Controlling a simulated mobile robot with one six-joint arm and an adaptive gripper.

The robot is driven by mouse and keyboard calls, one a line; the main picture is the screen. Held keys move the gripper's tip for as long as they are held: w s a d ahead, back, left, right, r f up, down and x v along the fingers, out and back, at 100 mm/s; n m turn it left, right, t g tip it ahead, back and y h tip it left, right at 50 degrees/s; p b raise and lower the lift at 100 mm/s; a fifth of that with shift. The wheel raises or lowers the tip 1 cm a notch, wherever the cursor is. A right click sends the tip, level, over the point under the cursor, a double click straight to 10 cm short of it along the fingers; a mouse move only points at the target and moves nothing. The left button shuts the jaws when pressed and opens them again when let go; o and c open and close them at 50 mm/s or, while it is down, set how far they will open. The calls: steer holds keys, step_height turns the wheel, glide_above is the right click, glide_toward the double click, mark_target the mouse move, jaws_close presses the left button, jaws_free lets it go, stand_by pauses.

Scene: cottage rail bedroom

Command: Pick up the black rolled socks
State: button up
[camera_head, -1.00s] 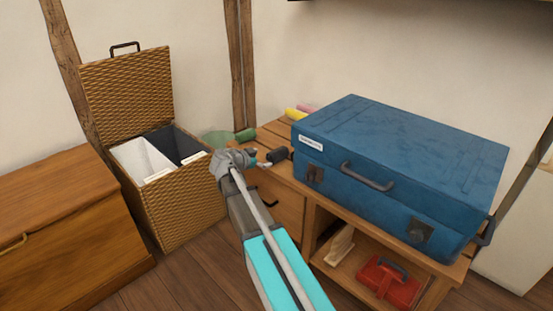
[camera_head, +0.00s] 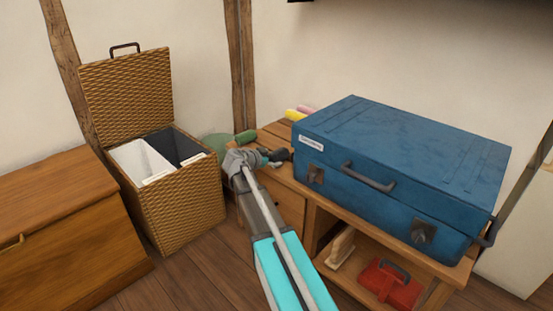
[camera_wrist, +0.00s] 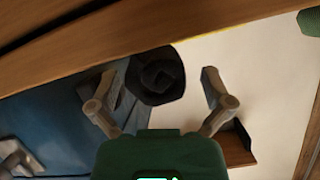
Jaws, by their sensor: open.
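The black rolled socks (camera_head: 279,155) lie on the wooden bench top (camera_head: 272,138), just left of the blue suitcase. In the wrist view the black rolled socks (camera_wrist: 156,76) show as a dark spiral end, in the space between the two fingers. My gripper (camera_head: 264,157) is at the bench's left end, right beside the socks. In the wrist view my gripper (camera_wrist: 160,84) is open, with one finger on each side of the socks. I cannot tell whether either finger touches them.
The blue suitcase (camera_head: 400,160) fills most of the bench, close to the socks. Green (camera_head: 245,136) and yellow (camera_head: 294,115) rolls lie behind. An open wicker hamper (camera_head: 180,210) stands left, beside a wooden chest (camera_head: 60,220). A red case (camera_head: 390,285) sits on the lower shelf.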

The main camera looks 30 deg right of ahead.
steer(key=shift+w+d+f, duration=0.25)
steer(key=shift+d, duration=0.35)
steer(key=shift+c, duration=0.3)
steer(key=c, duration=0.9)
